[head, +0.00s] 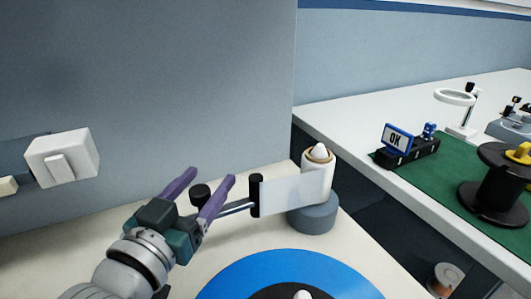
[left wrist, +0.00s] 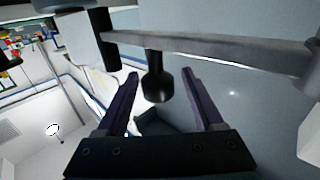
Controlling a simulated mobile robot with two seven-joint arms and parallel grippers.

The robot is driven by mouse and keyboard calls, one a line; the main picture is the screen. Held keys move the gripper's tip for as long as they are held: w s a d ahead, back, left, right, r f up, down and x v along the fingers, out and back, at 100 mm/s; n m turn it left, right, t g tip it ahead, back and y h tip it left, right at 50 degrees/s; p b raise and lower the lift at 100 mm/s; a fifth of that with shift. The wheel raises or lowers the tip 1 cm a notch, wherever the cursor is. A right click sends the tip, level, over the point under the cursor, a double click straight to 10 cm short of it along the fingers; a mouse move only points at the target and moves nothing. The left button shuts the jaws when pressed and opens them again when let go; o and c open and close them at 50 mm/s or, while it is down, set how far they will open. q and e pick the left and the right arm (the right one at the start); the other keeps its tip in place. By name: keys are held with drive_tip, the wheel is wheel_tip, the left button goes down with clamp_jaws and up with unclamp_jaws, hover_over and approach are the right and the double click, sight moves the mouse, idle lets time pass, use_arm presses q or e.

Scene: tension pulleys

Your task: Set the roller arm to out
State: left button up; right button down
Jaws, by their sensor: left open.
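The roller arm shows as a thin metal bar (head: 236,207) with a black knob (head: 200,192) at its left end and a black roller (head: 256,195) farther right. In the left wrist view the bar (left wrist: 200,49) crosses the top, and the black knob (left wrist: 157,84) hangs between my fingers. My left gripper (head: 212,176) has purple fingers, spread on either side of the knob. Its fingers (left wrist: 160,74) stand apart, with a gap on both sides of the knob. My right gripper is out of view.
A pale flat panel (head: 293,190) lies between the roller and a white post (head: 319,168) on a grey round base (head: 313,214). A blue disc (head: 235,281) is in front. A wall switch box (head: 63,157) is at left. A second bench with a spool (head: 492,188) stands right.

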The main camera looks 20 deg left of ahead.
use_arm(q)
drive_tip(key=s, duration=0.8)
drive_tip(key=shift+s+d, duration=0.15)
drive_tip(key=shift+d, duration=0.25)
